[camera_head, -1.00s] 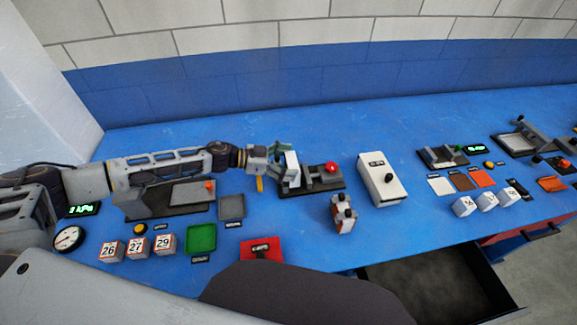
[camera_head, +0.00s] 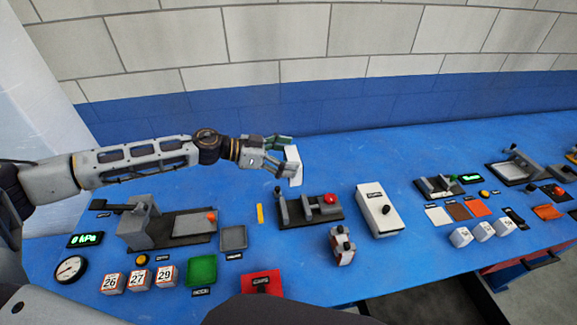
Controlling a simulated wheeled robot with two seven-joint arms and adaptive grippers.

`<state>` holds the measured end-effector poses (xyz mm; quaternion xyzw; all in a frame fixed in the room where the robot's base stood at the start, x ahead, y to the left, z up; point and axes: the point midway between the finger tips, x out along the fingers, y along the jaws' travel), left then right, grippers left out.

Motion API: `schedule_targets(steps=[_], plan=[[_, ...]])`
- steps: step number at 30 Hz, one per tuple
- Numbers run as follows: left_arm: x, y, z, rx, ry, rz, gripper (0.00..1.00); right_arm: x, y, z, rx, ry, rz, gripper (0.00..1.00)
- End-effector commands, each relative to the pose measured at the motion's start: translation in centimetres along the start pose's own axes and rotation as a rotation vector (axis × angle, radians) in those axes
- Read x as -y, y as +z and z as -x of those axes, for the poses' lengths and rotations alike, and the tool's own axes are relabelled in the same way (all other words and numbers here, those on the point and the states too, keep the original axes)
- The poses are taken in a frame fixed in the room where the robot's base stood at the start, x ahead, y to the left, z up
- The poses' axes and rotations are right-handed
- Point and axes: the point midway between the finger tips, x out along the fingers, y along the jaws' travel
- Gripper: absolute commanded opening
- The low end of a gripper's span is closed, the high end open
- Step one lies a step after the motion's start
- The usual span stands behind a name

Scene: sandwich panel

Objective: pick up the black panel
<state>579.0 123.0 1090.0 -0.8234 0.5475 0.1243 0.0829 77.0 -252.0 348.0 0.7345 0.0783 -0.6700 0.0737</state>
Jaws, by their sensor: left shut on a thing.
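My left gripper (camera_head: 285,157) is shut on a thin white panel (camera_head: 294,166) and holds it, steeply tilted, above the blue table, behind the small grey device with a red button (camera_head: 330,198). I cannot make out a clear black panel. A small dark flat piece (camera_head: 514,218) lies at the right beside the numbered cubes, and I cannot tell whether it is a panel or a label. My right gripper is not in view.
A lever press (camera_head: 137,228), grey tile (camera_head: 233,238), green tile (camera_head: 202,270) and red tile (camera_head: 261,283) are at the left. A white box (camera_head: 380,210) stands mid-table. The back of the table (camera_head: 350,150) is clear.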

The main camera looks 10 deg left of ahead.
Motion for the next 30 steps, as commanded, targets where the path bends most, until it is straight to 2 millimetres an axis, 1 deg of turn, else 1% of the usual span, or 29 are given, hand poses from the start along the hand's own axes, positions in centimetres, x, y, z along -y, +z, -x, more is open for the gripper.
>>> schedule_targets(steps=[1,3,6,12,19,30], plan=[[0.0,-1.2,0.3,-0.001,-0.001,-0.004,0.64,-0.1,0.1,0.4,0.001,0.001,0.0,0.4],[0.0,-2.3,0.7,-0.001,0.0,-0.003,0.64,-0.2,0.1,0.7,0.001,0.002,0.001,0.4],[0.0,-3.8,1.1,-0.001,0.0,-0.003,0.64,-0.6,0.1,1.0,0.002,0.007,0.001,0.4],[0.0,-6.2,1.9,-0.001,0.001,-0.002,0.64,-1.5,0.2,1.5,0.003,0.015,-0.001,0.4],[0.0,-7.5,2.3,0.0,0.001,-0.001,0.64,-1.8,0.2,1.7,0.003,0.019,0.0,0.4],[0.0,-7.6,2.3,0.0,0.001,0.0,0.64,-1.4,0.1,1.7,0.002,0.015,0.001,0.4]])
